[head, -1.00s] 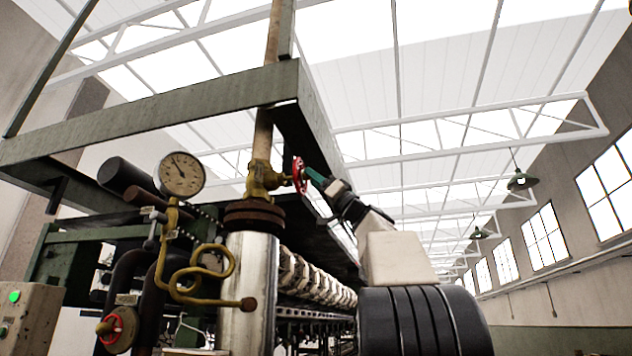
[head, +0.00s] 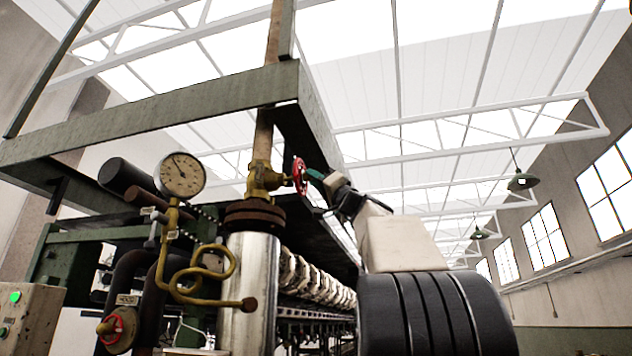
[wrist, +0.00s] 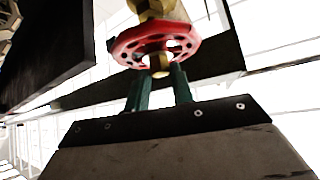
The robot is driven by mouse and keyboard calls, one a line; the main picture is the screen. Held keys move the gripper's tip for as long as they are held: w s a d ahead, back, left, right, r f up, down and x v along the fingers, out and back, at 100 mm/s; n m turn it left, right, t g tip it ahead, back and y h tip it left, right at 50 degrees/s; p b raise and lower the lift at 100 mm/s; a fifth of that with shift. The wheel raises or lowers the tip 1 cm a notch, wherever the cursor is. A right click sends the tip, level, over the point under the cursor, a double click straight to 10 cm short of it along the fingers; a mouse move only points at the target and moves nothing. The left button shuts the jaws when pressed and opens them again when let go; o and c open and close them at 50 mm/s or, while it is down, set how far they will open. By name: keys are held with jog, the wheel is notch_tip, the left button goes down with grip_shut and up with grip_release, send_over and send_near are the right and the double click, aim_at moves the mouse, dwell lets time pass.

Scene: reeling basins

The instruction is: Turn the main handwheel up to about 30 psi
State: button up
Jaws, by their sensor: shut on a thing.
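The red main handwheel (head: 299,176) sits on the brass valve (head: 264,179) above the steel cylinder. It also shows in the wrist view (wrist: 152,44), with holes in its face and a brass hub at its centre. My gripper (head: 316,177) reaches it from the right. In the wrist view the two green fingers of my gripper (wrist: 158,78) meet the wheel's near side and are shut on it; the exact contact is partly hidden. The pressure gauge (head: 182,174) has a white dial, and its needle points up and slightly left. Its numbers are too small to read.
A green steel beam frame (head: 150,113) spans above the valve. A coiled brass pipe (head: 200,272) runs below the gauge. A second, smaller red handwheel (head: 117,326) is at lower left. A control box (head: 30,316) with a green light stands at the left edge.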

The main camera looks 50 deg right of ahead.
jog(key=shift+s+a+r+m+g+h, duration=0.15)
jog(key=shift+m+g+h, duration=0.35)
jog(key=shift+m+h, duration=1)
jog(key=shift+w+a+m+g+h, duration=0.1)
jog(key=shift+m+g+h, duration=0.4)
jog(key=shift+m+h, duration=0.95)
jog(key=shift+m, duration=0.55)
jog(key=o, duration=1)
jog(key=v, duration=0.8)
jog(key=shift+d+r, duration=0.1)
jog(key=shift+y, duration=0.35)
